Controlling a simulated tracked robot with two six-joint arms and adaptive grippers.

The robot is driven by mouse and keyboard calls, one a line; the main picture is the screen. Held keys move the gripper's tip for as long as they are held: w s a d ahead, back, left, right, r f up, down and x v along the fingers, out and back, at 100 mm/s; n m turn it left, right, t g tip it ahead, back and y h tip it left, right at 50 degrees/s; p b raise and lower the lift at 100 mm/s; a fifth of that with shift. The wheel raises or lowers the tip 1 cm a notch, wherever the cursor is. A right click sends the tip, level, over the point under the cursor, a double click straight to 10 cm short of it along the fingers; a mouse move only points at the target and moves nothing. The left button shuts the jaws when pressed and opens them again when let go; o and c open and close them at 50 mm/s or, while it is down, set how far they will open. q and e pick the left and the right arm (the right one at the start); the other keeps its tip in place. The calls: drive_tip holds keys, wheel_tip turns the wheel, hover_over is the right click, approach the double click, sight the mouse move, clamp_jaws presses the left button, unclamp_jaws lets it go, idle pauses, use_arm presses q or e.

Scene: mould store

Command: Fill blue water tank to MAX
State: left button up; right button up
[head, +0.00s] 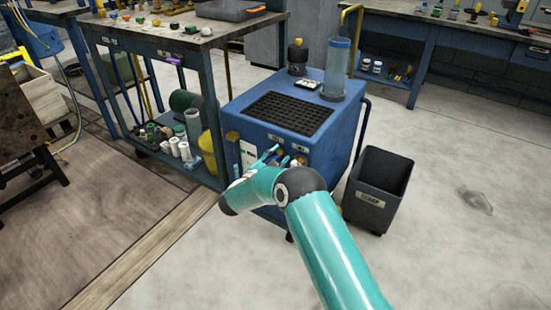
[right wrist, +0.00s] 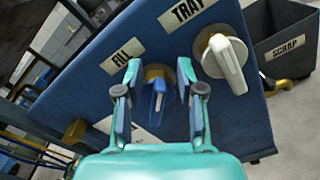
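A blue wheeled cabinet (head: 254,112) stands in the middle of the head view, with a clear upright cylinder (head: 337,68) on its top at the back right. The cylinder looks faintly bluish; I cannot make out a water level or a MAX mark. In the right wrist view, a blue valve handle (right wrist: 158,88) sits on the cabinet front below the FILL label (right wrist: 122,55). A white valve handle (right wrist: 228,62) is beside it by the TRAY label. My right gripper (right wrist: 159,80) is open, its fingers on either side of the blue handle, with gaps visible. My left gripper is not in view.
A black scrap bin (head: 378,190) stands on the floor right of the cabinet. A workbench (head: 175,38) with a loaded lower shelf is close on the left. A black grate (head: 289,113) and a dark bottle (head: 297,57) are on the cabinet top. The front-right floor is clear.

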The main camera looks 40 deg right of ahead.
drive_tip(key=shift+w+a, duration=0.1)
drive_tip(key=shift+a, duration=0.05)
drive_tip(key=shift+s+a, duration=0.2)
drive_tip(key=shift+a, duration=0.35)
drive_tip(key=v, duration=1)
drive_tip(key=shift+s+a, duration=0.2)
drive_tip(key=shift+a, duration=0.1)
drive_tip(key=shift+f, duration=0.1)
